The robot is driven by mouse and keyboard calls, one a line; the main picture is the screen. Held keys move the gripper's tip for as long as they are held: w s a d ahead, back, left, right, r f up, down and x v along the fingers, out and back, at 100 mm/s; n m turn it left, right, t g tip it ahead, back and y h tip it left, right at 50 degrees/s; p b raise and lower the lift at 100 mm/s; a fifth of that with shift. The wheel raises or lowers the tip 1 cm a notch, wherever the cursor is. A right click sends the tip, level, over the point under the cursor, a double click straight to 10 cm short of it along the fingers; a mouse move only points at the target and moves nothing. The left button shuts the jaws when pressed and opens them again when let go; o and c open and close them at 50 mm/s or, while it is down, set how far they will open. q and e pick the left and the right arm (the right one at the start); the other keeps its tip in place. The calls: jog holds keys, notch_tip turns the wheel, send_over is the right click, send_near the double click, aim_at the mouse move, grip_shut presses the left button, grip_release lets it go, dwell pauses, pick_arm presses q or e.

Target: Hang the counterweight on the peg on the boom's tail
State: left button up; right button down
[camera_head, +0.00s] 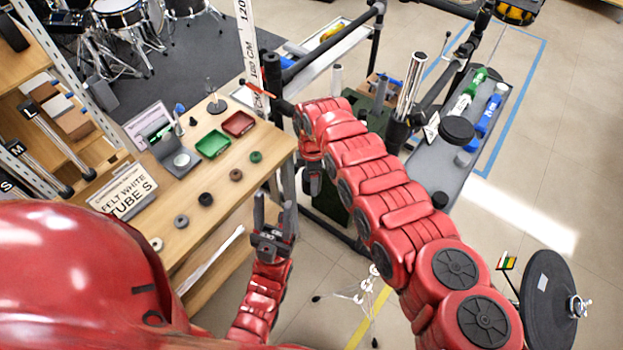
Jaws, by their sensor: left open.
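My left gripper (273,215) is open and empty, its two dark fingers pointing up beside the front edge of the wooden bench. My right arm reaches from the lower right to the middle; its far end bends down near the bench corner, and its fingers are hidden or unclear. A black tubular rig (330,45) stands behind that arm, with a chrome cylinder (410,85) upright near it. A black round weight-like disc (456,130) shows right of the cylinder. I cannot tell for sure which piece is the counterweight, and the tail peg is not clearly visible.
The wooden bench (222,215) bears several small rings, a green tray (213,144), a red tray (238,123) and a sign (124,192). A grey shelf (445,180) with bottles stands right of the rig.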

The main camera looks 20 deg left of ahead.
jog(key=shift+d, duration=0.25)
jog(key=shift+c, duration=2.2)
grip_release()
jog(key=o, duration=0.4)
jog(key=shift+d, duration=0.1)
jog(key=shift+o, duration=0.2)
